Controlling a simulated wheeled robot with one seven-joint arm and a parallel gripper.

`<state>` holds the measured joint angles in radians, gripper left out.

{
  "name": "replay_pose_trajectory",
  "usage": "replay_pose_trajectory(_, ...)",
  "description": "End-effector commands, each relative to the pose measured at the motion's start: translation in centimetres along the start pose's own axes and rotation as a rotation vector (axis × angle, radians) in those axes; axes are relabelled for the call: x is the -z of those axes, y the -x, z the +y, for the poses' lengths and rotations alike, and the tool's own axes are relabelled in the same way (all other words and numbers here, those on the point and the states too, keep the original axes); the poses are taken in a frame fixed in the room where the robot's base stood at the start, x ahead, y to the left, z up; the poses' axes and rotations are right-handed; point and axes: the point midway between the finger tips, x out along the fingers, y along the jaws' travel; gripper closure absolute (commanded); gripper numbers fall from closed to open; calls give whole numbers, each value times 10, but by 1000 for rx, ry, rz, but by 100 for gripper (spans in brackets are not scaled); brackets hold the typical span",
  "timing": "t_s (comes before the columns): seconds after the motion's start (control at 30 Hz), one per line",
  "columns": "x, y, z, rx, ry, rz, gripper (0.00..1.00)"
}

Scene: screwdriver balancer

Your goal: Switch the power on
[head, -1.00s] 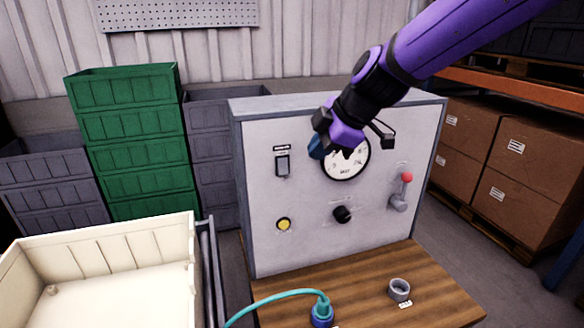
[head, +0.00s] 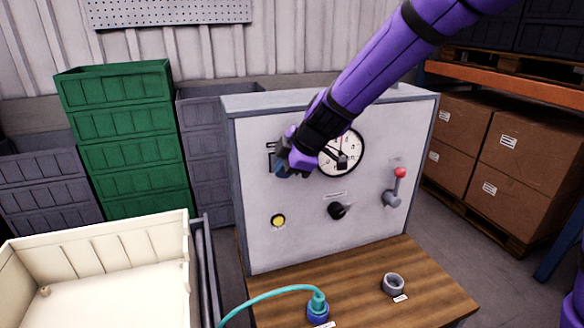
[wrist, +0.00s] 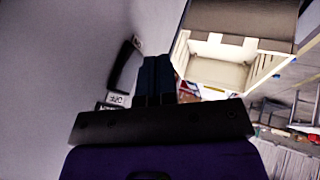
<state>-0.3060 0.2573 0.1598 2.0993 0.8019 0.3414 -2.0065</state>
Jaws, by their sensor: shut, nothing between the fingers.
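The power switch (wrist: 125,64) is a dark rocker on the light panel, seen side-on in the wrist view just left of my fingers. A small white label (wrist: 115,100) sits by its near end. In the head view my gripper (head: 281,169) covers most of the switch, and only its dark left edge shows. The blue fingers are shut and empty, in front of the panel at the switch. I cannot tell whether they touch it. The rocker's position cannot be made out.
The panel (head: 300,245) also has a round gauge (head: 334,160), yellow button (head: 278,220), black knob (head: 337,210) and red-tipped lever (head: 396,185). A teal cable plug (head: 318,305) and grey ring (head: 393,284) are on the wooden shelf. A cream crate (head: 110,250) stands left.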

Motion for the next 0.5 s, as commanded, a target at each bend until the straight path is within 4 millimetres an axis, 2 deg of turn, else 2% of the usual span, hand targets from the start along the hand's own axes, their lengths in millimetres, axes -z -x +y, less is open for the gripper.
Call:
replay_pose_trajectory(0.2,0,-7,11,2,1,0,100)
replay_pose_trajectory(0.5,0,-7,12,1,1,0,100)
